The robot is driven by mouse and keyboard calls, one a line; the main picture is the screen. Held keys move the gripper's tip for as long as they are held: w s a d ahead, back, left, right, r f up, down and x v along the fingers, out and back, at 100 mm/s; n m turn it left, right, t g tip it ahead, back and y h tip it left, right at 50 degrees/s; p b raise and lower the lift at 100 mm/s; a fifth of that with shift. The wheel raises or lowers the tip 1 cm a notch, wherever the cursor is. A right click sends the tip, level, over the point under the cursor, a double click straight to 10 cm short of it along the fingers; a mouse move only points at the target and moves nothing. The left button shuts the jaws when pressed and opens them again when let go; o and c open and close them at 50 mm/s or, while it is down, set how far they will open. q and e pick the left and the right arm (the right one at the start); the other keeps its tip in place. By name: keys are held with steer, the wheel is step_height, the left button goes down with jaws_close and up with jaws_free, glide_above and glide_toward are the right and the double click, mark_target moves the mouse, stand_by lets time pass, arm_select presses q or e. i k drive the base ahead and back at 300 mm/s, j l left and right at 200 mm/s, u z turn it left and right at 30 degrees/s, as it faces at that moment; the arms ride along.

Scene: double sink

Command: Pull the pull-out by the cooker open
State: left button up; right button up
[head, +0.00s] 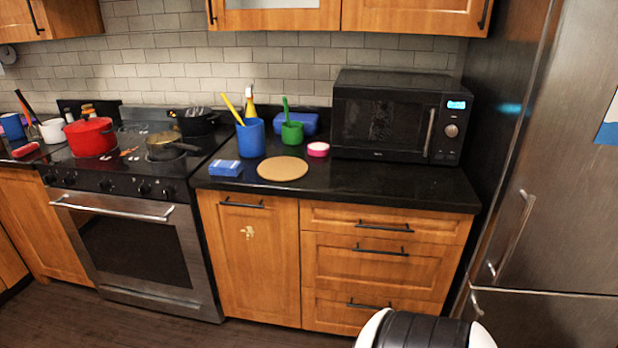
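The pull-out (249,262) is the tall, narrow wooden front just right of the cooker (135,245). Its black bar handle (241,204) runs across near its top edge. The front sits flush with the drawers beside it, so it stands shut. A small pale mark shows on its upper middle. Nothing touches the handle. Neither of my grippers is in the head view.
Drawers (380,264) with black handles stand right of the pull-out, under the black worktop (400,188). A steel fridge (550,200) stands at the far right. A white and black rounded object (425,330) shows at the bottom edge. The floor before the cooker looks clear.

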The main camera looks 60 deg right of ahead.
mark_target(253, 241)
steer(key=z, duration=1.6)
